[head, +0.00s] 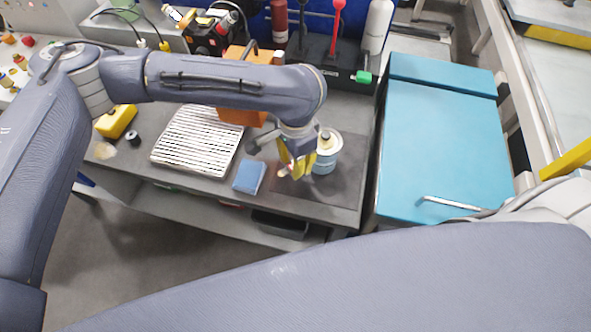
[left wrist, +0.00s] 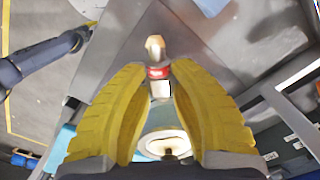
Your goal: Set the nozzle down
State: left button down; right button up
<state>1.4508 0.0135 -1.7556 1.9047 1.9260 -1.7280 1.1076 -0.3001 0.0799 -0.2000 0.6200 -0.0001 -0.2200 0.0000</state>
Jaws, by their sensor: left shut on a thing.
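My left gripper (head: 297,166) has yellow fingers and is shut on the nozzle (head: 284,171), over the front part of the grey bench. In the left wrist view, the nozzle (left wrist: 157,68) points out between the yellow fingers (left wrist: 158,95), with a brass-coloured tip, a red band and a pale metal body. Its rear end is hidden between the fingers. In the head view, I cannot tell whether the nozzle touches the bench. A blue-and-white can (head: 325,160) stands right beside the gripper.
A blue block (head: 249,177) lies left of the gripper, and a ribbed pale tray (head: 197,140) farther left. An orange box (head: 238,82) stands behind. The bench's front right corner is clear.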

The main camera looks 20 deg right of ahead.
pick_arm(q)
jog(key=shift+f, duration=2.05)
jog(key=c, duration=1.1)
grip_release()
jog(key=shift+r, duration=6)
